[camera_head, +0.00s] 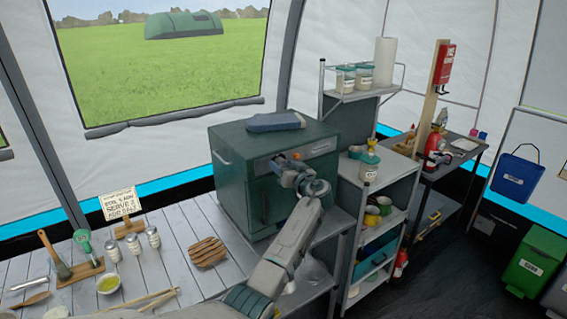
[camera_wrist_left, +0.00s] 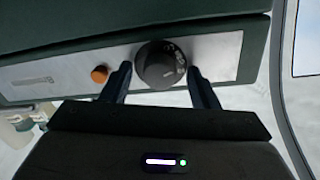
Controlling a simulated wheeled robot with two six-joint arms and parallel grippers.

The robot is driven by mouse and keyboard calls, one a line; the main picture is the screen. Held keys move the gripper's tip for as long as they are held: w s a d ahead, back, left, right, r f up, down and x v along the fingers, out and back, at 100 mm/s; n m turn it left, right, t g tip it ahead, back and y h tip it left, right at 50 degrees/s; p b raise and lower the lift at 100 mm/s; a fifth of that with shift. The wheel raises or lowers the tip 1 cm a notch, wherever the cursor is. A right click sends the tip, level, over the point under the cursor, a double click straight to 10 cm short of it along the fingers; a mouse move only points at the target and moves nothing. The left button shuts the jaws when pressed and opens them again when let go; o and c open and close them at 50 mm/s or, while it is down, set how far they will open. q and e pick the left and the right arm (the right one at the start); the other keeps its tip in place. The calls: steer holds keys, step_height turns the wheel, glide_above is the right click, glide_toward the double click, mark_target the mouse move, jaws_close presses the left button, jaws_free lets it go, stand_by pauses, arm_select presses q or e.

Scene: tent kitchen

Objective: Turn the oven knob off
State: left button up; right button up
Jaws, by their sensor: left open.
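The green oven (camera_head: 235,160) stands on the table, with a metal control strip at the top of its front. In the left wrist view, the round dark oven knob (camera_wrist_left: 160,65) sits on that strip (camera_wrist_left: 215,60), with pale marks on its face. My left gripper (camera_head: 286,163) is at the oven's control strip in the head view. In the left wrist view, my left gripper (camera_wrist_left: 160,82) is open, with one finger on each side of the knob. I cannot tell whether the fingers touch it. The knob is hidden by my gripper in the head view. My right gripper is not in view.
A small orange round part (camera_wrist_left: 99,74) sits beside the knob on the strip. A grey-blue folded item (camera_head: 273,122) lies on the oven. A metal shelf (camera_head: 385,190) with jars and bowls stands close on the right. A slatted wooden trivet (camera_head: 207,251) lies in front.

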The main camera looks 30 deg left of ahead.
arm_select(q)
steer(key=shift+w+a+f, duration=0.1)
steer(key=c, duration=1)
